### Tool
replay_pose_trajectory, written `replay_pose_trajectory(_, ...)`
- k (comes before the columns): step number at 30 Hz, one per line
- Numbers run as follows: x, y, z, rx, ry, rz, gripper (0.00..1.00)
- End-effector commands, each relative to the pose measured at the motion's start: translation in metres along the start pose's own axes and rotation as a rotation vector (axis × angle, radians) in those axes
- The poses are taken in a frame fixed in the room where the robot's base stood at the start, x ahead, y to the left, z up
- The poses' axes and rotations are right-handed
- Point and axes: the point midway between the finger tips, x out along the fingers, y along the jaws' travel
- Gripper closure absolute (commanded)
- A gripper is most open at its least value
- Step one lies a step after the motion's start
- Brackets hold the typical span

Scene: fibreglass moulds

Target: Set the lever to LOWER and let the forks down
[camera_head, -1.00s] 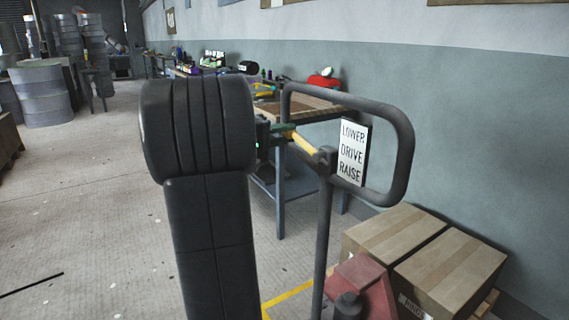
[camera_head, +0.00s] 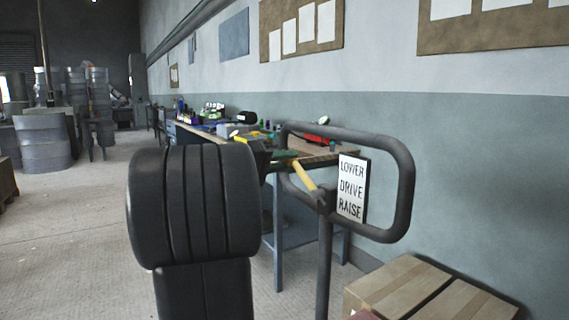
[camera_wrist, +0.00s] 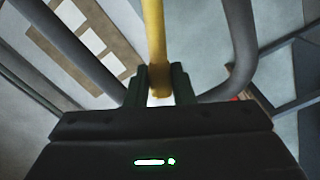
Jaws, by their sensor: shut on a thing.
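The pallet truck's looped handle (camera_head: 404,190) stands on a dark shaft (camera_head: 323,265) right of my arm. A yellow lever (camera_head: 304,177) slants up and left from the handle's pivot. A white sign (camera_head: 351,188) on the handle reads LOWER, DRIVE, RAISE from top to bottom. My gripper (camera_head: 287,160) is shut on the lever near its upper end, partly hidden behind my arm. In the wrist view the lever (camera_wrist: 155,45) runs between the two dark fingers (camera_wrist: 160,88). The forks are not in view.
Cardboard boxes (camera_head: 430,292) sit at lower right, close by the shaft. A cluttered workbench (camera_head: 283,240) stands along the wall behind the handle. Drums (camera_head: 44,143) stand far left. Open floor (camera_head: 70,240) lies to the left.

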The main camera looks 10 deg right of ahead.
Motion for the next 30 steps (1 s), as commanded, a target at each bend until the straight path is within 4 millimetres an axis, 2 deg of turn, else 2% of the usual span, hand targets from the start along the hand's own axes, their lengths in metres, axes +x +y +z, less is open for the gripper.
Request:
replay_pose_trajectory(2,0.0,0.002,-0.001,0.004,0.0,0.002,1.0)
replay_pose_trajectory(3,0.0,0.002,-0.001,0.004,0.0,0.002,0.77)
replay_pose_trajectory(6,0.0,0.002,-0.001,0.004,0.0,0.002,0.57)
replay_pose_trajectory(15,-0.001,0.001,0.0,0.002,0.0,0.001,0.56)
replay_pose_trajectory(19,-0.009,0.001,-0.001,0.002,0.002,0.0,0.56)
replay_pose_trajectory(23,-0.03,0.002,-0.002,0.002,0.004,-0.001,0.56)
replay_pose_trajectory(30,-0.079,0.002,-0.002,0.0,0.004,-0.001,0.56)
